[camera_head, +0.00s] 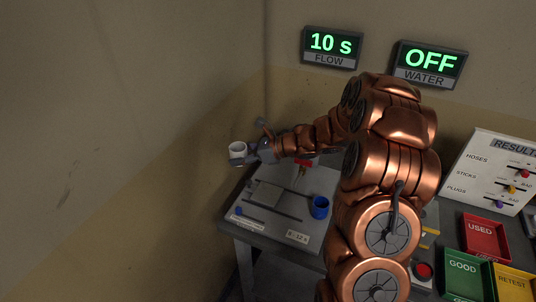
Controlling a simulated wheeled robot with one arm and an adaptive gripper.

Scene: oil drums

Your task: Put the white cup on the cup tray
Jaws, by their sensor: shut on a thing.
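The white cup (238,149) is at the left, held in the air near the back left edge of the grey table. It looks about upright. My gripper (245,158) is shut on it from the right side; the fingers are small and partly hidden by the cup. My copper arm reaches in from the right. I cannot tell for sure which surface is the cup tray; a flat grey panel (264,194) lies on the table, below and right of the cup.
A blue cup (320,207) stands at the table's right side. A red item (303,163) is partly hidden by my arm. Red USED (480,230), green GOOD (463,266) and yellow RETEST (511,282) trays are at right. Wall signs read 10 s FLOW and OFF WATER (430,62).

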